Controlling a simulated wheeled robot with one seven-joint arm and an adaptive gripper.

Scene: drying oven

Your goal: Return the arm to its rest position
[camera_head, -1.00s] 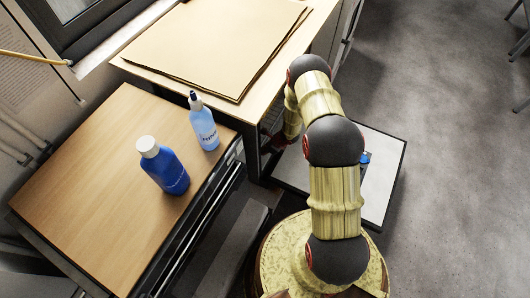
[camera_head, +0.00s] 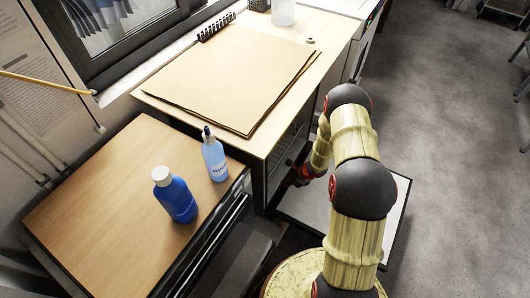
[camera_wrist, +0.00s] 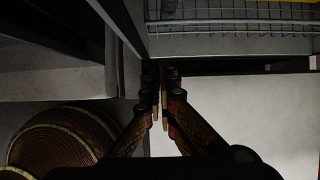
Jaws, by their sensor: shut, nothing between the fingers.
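My arm shows at the right of the head view, bent, with its end hanging low beside the wooden workbench (camera_head: 284,113). My gripper (camera_wrist: 162,122) is shut and empty in the wrist view, its fingertips together near the middle of the picture. In the head view the gripper (camera_head: 293,178) is partly hidden by the bench edge and the arm. It is above or beside a pale flat platform (camera_head: 393,215) on the floor; I cannot tell the exact gap.
A blue bottle (camera_head: 176,198) and a clear spray bottle (camera_head: 215,160) stand on the lower wooden cabinet (camera_head: 100,215). Brown sheets (camera_head: 235,80) lie on the workbench. A wire rack (camera_wrist: 235,28) is close in the wrist view.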

